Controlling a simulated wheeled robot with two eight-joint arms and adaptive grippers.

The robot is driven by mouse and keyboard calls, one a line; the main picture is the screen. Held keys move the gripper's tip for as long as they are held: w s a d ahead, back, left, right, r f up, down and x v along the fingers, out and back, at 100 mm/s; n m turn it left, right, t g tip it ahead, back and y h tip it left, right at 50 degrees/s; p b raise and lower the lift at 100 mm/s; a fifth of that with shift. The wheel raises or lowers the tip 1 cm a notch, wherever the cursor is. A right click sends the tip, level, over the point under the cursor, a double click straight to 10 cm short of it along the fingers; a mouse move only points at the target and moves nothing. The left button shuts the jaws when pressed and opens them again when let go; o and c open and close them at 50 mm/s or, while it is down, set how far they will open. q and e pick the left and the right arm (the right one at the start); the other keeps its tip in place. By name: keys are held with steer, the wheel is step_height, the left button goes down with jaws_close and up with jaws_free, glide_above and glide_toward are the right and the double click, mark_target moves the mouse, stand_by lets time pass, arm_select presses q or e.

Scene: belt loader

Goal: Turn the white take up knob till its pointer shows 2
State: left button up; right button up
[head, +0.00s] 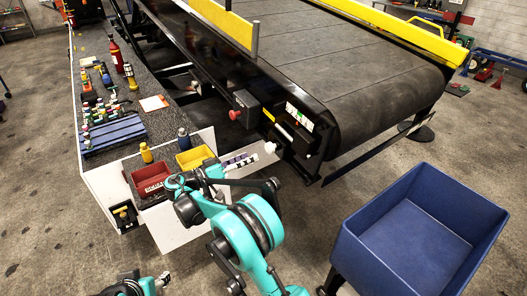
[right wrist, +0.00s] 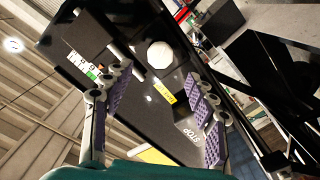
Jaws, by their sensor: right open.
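The white take up knob (right wrist: 159,54) shows in the right wrist view as a pale many-sided face on the dark machine side. In the head view a white knob-like end (head: 268,147) shows just beyond my right gripper (head: 246,160). My right gripper (right wrist: 158,78) is open, its purple-padded fingers spread apart, with the knob ahead between the tips and nothing held. A white scale plate (right wrist: 84,66) with a green mark lies left of the knob; it also shows in the head view (head: 299,117). I cannot read the pointer. My left gripper (head: 128,287) is partly cut off at the bottom.
A yellow label (right wrist: 165,93) sits near the knob. A red button (head: 233,114) is on the machine side. A red bin (head: 150,175) and yellow bin (head: 194,157) stand on the bench left of my right gripper. A blue tub (head: 365,262) stands at the right.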

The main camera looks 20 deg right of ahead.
mark_target(268, 149)
steer(key=b+x, duration=0.2)
steer(key=x, duration=0.4)
steer(key=shift+w+d+f, duration=0.1)
steer(key=shift+w+d, duration=0.05)
steer(key=shift+d, duration=0.05)
steer(key=shift+w+d, duration=0.2)
steer(key=shift+d, duration=0.3)
steer(key=c, duration=1.2)
